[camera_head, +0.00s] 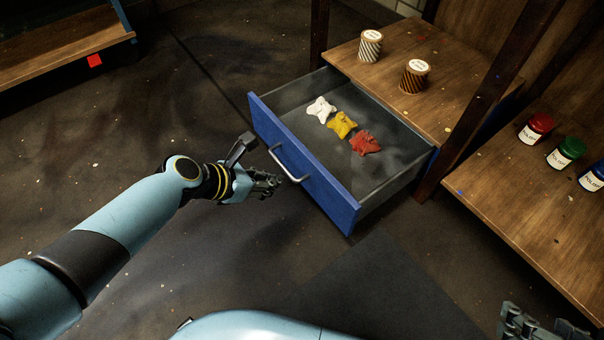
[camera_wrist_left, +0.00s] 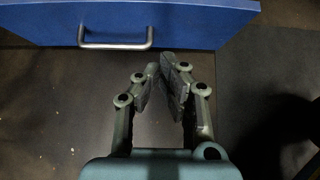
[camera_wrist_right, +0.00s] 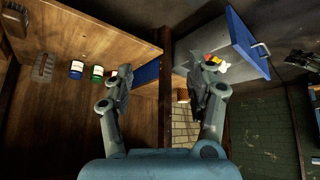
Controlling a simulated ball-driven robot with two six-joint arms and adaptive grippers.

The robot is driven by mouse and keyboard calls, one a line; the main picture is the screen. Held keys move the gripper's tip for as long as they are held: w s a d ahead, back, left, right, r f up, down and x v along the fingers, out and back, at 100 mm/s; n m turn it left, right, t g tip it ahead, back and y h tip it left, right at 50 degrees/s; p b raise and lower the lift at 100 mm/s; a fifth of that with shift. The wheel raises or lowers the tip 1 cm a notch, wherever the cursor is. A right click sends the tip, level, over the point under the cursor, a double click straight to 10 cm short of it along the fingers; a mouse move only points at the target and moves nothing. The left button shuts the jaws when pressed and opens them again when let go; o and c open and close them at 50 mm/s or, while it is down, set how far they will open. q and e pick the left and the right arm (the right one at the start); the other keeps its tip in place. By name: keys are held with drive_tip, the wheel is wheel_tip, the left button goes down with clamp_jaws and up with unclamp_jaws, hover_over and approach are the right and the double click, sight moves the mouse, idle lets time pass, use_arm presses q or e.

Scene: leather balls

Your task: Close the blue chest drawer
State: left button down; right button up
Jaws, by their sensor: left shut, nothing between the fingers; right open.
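The blue chest drawer (camera_head: 305,165) stands pulled out, its blue front facing my left arm. Its metal handle (camera_head: 290,163) shows on the front. Inside lie a white, a yellow and a red crumpled piece. My left gripper (camera_head: 278,182) is beside the drawer front, near the handle, shut and empty. In the left wrist view, the fingertips (camera_wrist_left: 172,62) are together just below the blue front (camera_wrist_left: 200,22), right of the handle (camera_wrist_left: 115,45); contact cannot be told. My right gripper (camera_wrist_right: 168,82) is open and empty, away from the drawer, at the lower right of the head view (camera_head: 535,325).
A wooden surface (camera_head: 395,45) with two twine spools is above the drawer. A wooden shelf (camera_head: 530,225) at right holds red, green and blue lidded jars. A dark post (camera_head: 490,90) stands between them. Another wooden bench (camera_head: 60,45) is at upper left. The floor before the drawer is clear.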

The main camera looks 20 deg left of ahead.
sight(313, 172)
wheel_tip(313, 172, down, 4)
drive_tip(key=s+t+b, duration=0.2)
drive_tip(key=t+b, duration=0.2)
drive_tip(key=t, duration=0.1)
use_arm(q)
drive_tip(key=w+d+f, duration=0.1)
drive_tip(key=w, duration=0.1)
drive_tip(key=w+d+f+b, duration=0.1)
drive_tip(key=w+d, duration=0.1)
drive_tip(key=w+d+f, duration=0.2)
drive_tip(key=shift+w+d+f, duration=0.1)
drive_tip(key=shift+w, duration=0.25)
use_arm(e)
drive_tip(key=w+a+r+n+t+y, duration=0.1)
drive_tip(key=w+r+t, duration=0.4)
drive_tip(key=w+r, duration=0.3)
drive_tip(key=shift+w+a+r, duration=0.35)
drive_tip(key=shift+r, duration=0.9)
